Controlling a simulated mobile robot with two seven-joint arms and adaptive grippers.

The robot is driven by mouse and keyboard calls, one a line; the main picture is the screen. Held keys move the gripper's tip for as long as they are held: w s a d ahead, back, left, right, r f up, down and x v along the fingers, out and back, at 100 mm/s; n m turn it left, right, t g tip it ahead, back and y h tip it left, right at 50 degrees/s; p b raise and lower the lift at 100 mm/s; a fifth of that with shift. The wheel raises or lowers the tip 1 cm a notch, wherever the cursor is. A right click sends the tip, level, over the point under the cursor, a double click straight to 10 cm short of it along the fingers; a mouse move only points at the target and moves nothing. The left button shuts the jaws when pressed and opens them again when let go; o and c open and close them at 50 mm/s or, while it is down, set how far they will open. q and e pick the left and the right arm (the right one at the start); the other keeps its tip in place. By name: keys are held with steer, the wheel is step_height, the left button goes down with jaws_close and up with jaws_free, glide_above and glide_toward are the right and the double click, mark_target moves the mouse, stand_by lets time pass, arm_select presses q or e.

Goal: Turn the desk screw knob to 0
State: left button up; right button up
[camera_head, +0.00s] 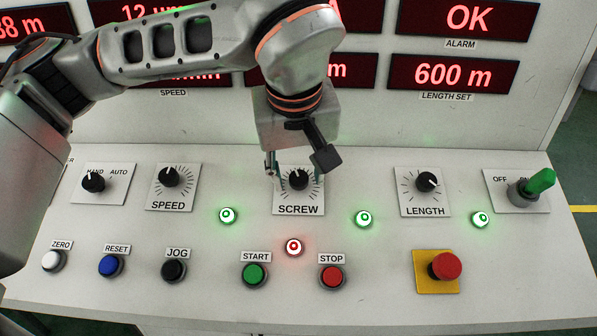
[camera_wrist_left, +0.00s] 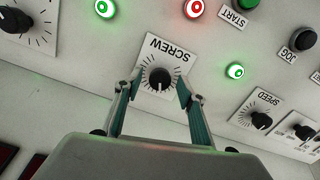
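The black SCREW knob (camera_head: 298,180) sits on its white dial plate (camera_head: 284,207) in the middle of the desk panel. Its white pointer mark points up toward the back in the head view. The knob also shows in the left wrist view (camera_wrist_left: 160,79). My left gripper (camera_head: 296,168) is above and behind the knob, pointing down. Its two fingers (camera_wrist_left: 158,92) are spread apart, one on each side of the knob, with gaps between them and it. I cannot tell their exact height over the panel. The right gripper is not in view.
The SPEED knob (camera_head: 168,177) is to the left and the LENGTH knob (camera_head: 427,182) to the right. Lit green buttons (camera_head: 228,215) and a lit red one (camera_head: 293,247) lie in front. A red emergency button (camera_head: 445,266) stands at front right. Upright displays (camera_head: 452,75) are behind.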

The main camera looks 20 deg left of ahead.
arm_select(q)
steer(key=c, duration=1.1)
